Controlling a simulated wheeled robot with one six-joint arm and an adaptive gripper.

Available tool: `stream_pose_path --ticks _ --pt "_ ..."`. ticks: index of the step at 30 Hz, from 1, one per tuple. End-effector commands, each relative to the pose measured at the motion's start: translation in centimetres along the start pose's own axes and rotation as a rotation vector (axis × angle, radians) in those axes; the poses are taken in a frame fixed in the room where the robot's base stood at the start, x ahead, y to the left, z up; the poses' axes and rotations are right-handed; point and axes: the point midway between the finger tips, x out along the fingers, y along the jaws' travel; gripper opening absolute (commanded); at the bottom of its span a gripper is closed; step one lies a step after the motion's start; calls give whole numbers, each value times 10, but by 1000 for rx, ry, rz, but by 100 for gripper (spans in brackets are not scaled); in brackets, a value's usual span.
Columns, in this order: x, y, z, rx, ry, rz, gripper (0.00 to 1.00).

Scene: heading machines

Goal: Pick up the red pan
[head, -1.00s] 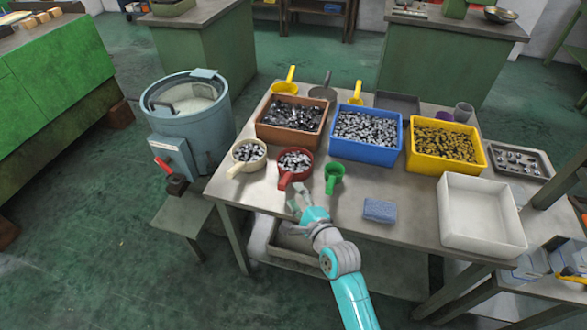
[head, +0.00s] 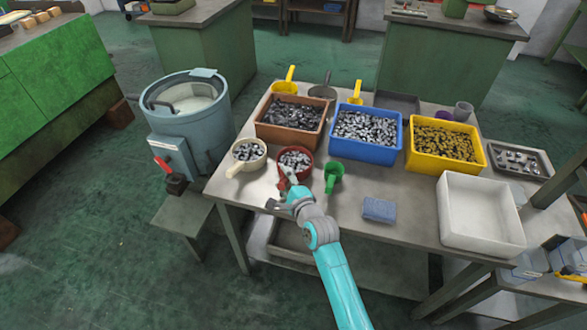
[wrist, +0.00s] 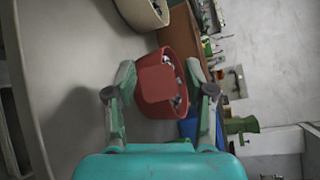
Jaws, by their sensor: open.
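The red pan (head: 295,158) stands on the table and holds metal parts. Its handle points toward the table's front edge, and my gripper partly hides it in the head view. In the wrist view the red pan (wrist: 160,82) appears between my two open fingers, with its handle facing the camera. My gripper (head: 283,190) is open at the handle end of the pan. The wrist view also shows my gripper (wrist: 162,92) with one finger on each side of the handle; I cannot tell whether they touch it.
A cream pan (head: 249,151) of parts stands just left of the red pan, and a green scoop (head: 334,174) stands close on its right. Orange (head: 268,133), blue (head: 345,152) and yellow (head: 425,162) bins stand behind. A blue block (head: 379,209) lies to the right.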

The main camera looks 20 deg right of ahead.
Motion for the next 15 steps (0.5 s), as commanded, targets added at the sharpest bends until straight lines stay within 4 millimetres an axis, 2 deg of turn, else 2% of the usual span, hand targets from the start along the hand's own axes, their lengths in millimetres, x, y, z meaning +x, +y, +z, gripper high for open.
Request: stream_pose_path --ticks 1,2,6,8,15 --pt "0 0 0 0 0 0 54" --pt "0 0 0 0 0 0 49" --pt "0 0 0 0 0 0 14" --pt "0 0 0 0 0 0 0" --pt "0 -1 0 -1 -1 -2 0"
